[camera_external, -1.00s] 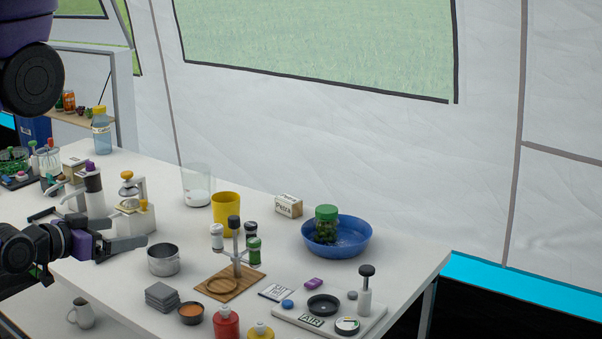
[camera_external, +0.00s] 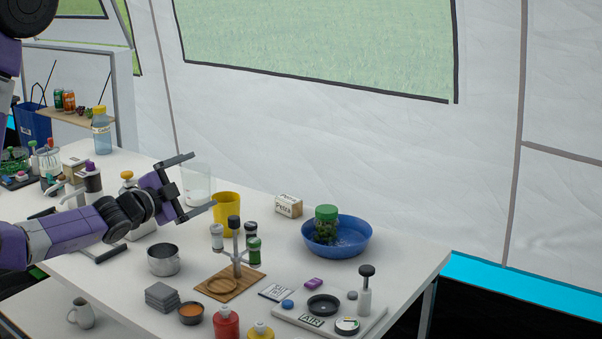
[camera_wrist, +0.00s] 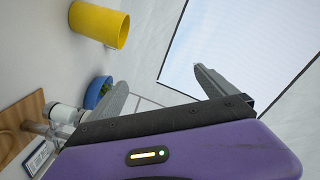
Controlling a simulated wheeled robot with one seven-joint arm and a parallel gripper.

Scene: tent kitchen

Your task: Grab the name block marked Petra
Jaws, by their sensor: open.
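The white name block marked Petra (camera_external: 289,206) stands on the table toward its back edge, between the yellow cup and the blue bowl in the external view. I cannot make it out in the wrist view. My gripper (camera_external: 203,181) is open and empty, above the table left of the yellow cup, with its fingers pointing right toward the block but well apart from it. The open fingers also show in the wrist view (camera_wrist: 165,85).
A spice stand (camera_external: 236,250) is in front. A blue bowl (camera_external: 352,248) with a green-lidded jar (camera_external: 326,226) sits right of the block. Bare table lies in front of the block.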

